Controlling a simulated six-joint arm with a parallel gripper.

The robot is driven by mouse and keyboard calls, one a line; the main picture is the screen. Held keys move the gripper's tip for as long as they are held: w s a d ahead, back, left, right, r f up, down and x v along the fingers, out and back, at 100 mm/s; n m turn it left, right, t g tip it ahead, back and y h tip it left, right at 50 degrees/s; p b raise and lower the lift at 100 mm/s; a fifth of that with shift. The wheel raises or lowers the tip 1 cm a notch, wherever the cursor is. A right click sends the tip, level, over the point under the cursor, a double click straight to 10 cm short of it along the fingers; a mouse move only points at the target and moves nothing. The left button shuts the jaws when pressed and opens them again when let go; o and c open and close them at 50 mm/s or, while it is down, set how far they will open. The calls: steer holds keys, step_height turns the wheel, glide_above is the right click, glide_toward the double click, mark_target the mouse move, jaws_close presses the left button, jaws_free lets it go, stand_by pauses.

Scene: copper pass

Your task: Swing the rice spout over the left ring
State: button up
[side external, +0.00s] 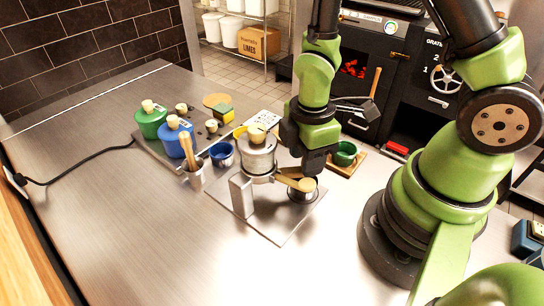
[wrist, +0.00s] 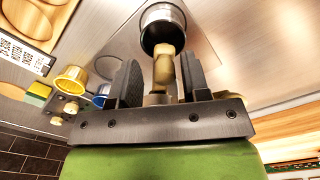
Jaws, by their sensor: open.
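The rice dispenser, a steel canister (side external: 258,160) with a pale wooden knob on top, stands beside a steel post (side external: 241,195) on a square metal plate (side external: 281,238). A pale wooden handle (side external: 297,182) sticks out from its lower right side, and its end also shows in the wrist view (wrist: 164,66). A round steel cup with a dark rim (wrist: 163,27) is just beyond the handle end; it also shows in the side view (side external: 303,194). My gripper (wrist: 160,78) is open, with its fingers on either side of the handle. I cannot clearly make out the spout outlet or a left ring.
A green canister (side external: 152,122), a blue canister (side external: 175,140), a blue cup (side external: 222,154) and a steel utensil holder (side external: 194,178) stand left of the dispenser. A green cup (side external: 345,153) on a wooden board is to the right. The front-left counter is clear.

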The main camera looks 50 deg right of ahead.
steer(key=shift+r, duration=0.1)
steer(key=shift+r, duration=2.9)
steer(key=shift+w+r, duration=0.1)
steer(key=shift+r, duration=0.25)
steer(key=s+r+m+t+y, duration=0.1)
steer(key=s+r+m+t, duration=0.2)
steer(key=r+m, duration=0.5)
steer(key=s+r+m+t+y, duration=0.1)
steer(key=s+r+m+t, duration=0.2)
steer(key=r+m, duration=0.5)
steer(key=shift+s+a+r+t, duration=0.2)
steer(key=shift+s+r+t, duration=0.15)
steer(key=shift+r+t, duration=0.2)
